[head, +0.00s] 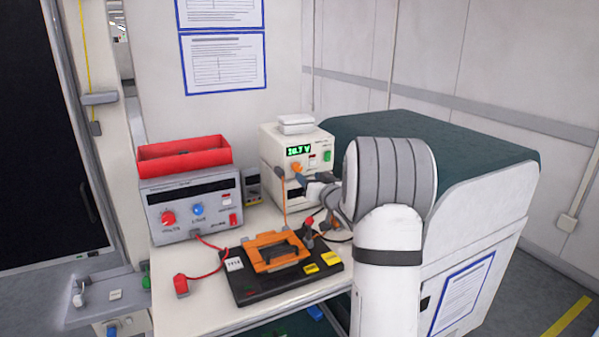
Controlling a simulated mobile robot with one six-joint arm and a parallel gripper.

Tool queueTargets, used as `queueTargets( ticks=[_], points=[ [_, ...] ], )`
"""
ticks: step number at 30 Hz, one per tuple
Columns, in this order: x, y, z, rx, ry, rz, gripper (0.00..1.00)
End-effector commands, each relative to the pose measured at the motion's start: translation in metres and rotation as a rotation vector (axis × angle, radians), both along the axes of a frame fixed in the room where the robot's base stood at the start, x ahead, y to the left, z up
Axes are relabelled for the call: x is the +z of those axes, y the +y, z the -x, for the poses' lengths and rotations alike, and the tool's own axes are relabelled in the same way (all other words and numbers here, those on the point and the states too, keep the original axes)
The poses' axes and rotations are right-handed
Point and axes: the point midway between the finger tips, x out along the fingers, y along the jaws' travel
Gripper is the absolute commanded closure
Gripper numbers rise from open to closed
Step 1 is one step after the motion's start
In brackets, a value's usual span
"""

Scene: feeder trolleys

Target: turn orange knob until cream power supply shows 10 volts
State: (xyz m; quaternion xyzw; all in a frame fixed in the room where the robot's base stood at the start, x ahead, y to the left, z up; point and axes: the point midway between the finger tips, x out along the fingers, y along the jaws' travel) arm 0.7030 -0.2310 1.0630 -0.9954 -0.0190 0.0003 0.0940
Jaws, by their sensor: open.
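The cream power supply (270,147) stands at the back of the worktop. Its green display (299,151) is lit; the small digits look like 10.7 V or 16.7 V, and I cannot tell which. The orange knob (296,167) is on its front, below the display. My gripper (302,177) is open, close to the front of the supply just beside and below the knob. I cannot tell whether a finger touches the knob. My arm hides the right part of the supply's lower front.
A grey power supply (190,208) with a red bin (185,158) on top stands to the left. A black fixture with an orange clamp (276,251) lies in front, with red and orange leads around it. A green-topped cabinet (470,150) is on the right.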

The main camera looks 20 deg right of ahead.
Motion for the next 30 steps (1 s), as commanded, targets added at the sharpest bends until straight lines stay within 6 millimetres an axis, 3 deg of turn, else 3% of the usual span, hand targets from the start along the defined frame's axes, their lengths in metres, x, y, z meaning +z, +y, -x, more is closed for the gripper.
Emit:
queueTargets(
  ticks=[6,12,23,30],
  points=[
    [0.001,0.002,-0.037,0.0,0.002,0.001,0.5],
    [0.001,0.002,-0.059,-0.002,0.002,0.001,0.5],
    [0.0,0.002,-0.064,-0.003,0.002,0.001,0.5],
    [0.0,0.002,-0.063,-0.004,0.003,0.001,0.7]
  ],
)
